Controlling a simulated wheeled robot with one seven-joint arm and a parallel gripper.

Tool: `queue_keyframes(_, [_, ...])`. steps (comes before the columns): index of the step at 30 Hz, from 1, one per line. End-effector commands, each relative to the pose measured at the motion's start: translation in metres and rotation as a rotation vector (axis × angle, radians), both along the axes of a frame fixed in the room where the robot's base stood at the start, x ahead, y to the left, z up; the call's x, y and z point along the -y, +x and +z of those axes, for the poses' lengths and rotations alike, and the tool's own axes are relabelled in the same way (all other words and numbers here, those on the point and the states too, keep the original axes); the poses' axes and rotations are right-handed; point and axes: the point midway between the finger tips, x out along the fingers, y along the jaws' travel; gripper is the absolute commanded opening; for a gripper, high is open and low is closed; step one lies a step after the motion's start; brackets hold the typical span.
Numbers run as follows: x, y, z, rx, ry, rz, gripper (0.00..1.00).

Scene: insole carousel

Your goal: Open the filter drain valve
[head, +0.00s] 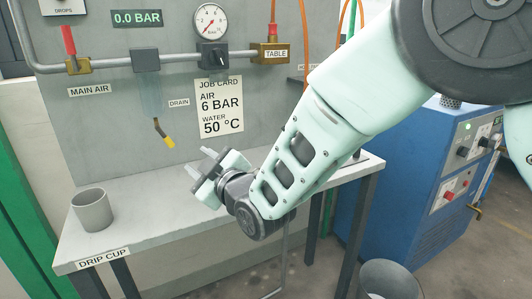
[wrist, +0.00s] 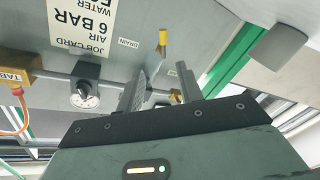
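The filter drain valve is a small yellow piece (head: 165,133) at the tip of a dark stub under the clear filter bowl (head: 151,98), beside the DRAIN label (head: 179,103). The yellow drain piece also shows in the wrist view (wrist: 163,37), which is upside down. My gripper (head: 202,163) is below and to the right of the drain, in front of the panel and above the bench. Its two fingers stand apart with nothing between them, also in the wrist view (wrist: 160,85). It does not touch the drain.
A grey drip cup (head: 92,209) stands at the left of the bench (head: 140,214). Above are the red MAIN AIR handle (head: 68,41), the pressure gauge (head: 210,21) and the 0.0 BAR display (head: 137,18). A blue machine (head: 415,190) and a bin (head: 388,281) stand at right.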

Motion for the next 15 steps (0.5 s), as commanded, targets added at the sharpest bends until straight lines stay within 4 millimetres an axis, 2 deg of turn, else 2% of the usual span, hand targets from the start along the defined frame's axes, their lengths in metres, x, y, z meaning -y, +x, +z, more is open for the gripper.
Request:
queue_keyframes(1, [0.003, 0.001, 0.008, -0.019, -0.004, -0.004, 0.36])
queue_keyframes(8, [0.02, -0.004, 0.024, -0.144, -0.035, -0.023, 0.36])
queue_keyframes(15, [0.046, -0.016, 0.046, -0.328, -0.081, -0.052, 0.36])
